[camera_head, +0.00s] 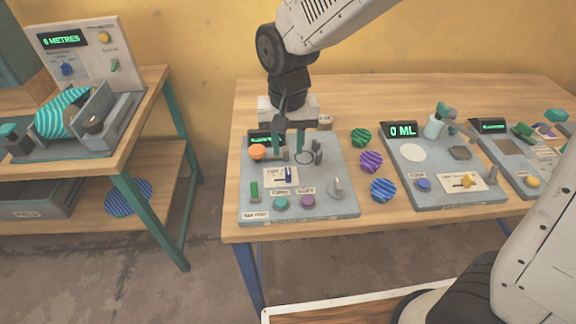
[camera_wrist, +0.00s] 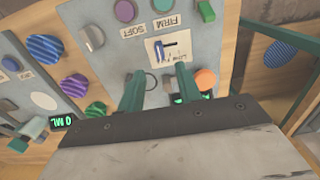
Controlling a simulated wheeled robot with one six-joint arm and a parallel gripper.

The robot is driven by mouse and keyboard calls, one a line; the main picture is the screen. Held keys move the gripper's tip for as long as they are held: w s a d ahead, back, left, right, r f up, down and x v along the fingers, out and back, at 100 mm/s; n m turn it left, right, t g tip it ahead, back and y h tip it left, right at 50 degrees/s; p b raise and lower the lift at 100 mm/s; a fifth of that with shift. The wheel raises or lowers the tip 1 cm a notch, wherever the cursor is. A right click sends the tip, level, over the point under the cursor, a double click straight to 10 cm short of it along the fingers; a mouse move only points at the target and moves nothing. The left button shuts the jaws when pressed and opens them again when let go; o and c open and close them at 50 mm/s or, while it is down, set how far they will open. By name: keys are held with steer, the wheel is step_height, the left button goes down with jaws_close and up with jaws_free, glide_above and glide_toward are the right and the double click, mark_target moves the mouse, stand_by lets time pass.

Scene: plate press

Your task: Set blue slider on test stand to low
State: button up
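The blue slider (camera_head: 289,174) sits on a white label card in the middle of a grey panel (camera_head: 322,212). Its handle stands right of the card's middle in the head view. The slider also shows in the wrist view (camera_wrist: 160,48), where the card's lettering is upside down and partly readable as "Low". My gripper (camera_head: 288,152) is above the back part of this panel, behind the card. Its two green fingers are apart with nothing between them, as the wrist view shows (camera_wrist: 162,75). The slider lies ahead of the fingertips, untouched.
The same panel carries an orange knob (camera_head: 257,152), a green lever (camera_head: 254,190), a teal button (camera_head: 280,202), a purple button (camera_head: 308,201) and a grey dial (camera_head: 337,188). Striped discs, including a purple one (camera_head: 371,161), lie to its right, before another panel (camera_head: 430,190).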

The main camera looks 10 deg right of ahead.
mark_target(288, 171)
step_height(288, 171, down, 7)
steer(key=shift+f, duration=0.15)
stand_by(0.4)
